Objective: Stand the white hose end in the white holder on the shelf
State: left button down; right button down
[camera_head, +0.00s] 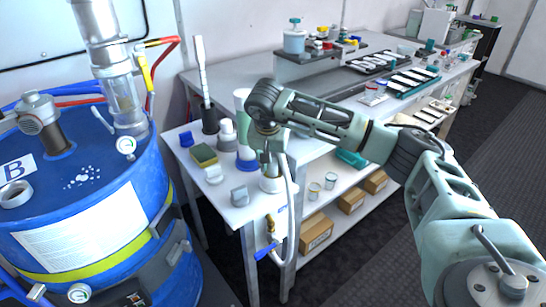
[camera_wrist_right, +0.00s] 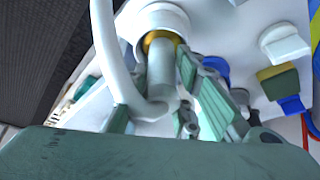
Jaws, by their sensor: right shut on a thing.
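The white hose (camera_head: 290,205) runs down from my right gripper (camera_head: 271,158) past the front edge of the white shelf. My right gripper is shut on the white hose end; in the right wrist view (camera_wrist_right: 162,85) its green fingers lie on both sides of the pale cylinder of the hose end (camera_wrist_right: 162,68). A yellow ring shows at its far end. The white holder (camera_head: 272,184) stands near the shelf's front right corner, directly below the gripper. In the wrist view the ringed end overlaps the holder's round opening (camera_wrist_right: 170,14); how deep it sits cannot be told. My left gripper is not in view.
A blue drum (camera_head: 120,185) stands at the left. On the shelf (camera_head: 215,222), a grey-white block (camera_head: 239,195), a green-yellow sponge (camera_head: 203,155) and bottles stand left of the holder. A brass valve with a blue handle (camera_head: 268,250) hangs below the shelf edge.

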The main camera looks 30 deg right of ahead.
jog(key=shift+f+b, duration=0.35)
jog(key=shift+f, duration=0.3)
jog(key=c, duration=1.7)
grip_release()
jog(key=shift+r, duration=0.1)
jog(key=p+v, duration=0.7)
jog(key=v, duration=0.4)
jog(key=shift+a+p, duration=0.1)
jog(key=shift+p, duration=0.25)
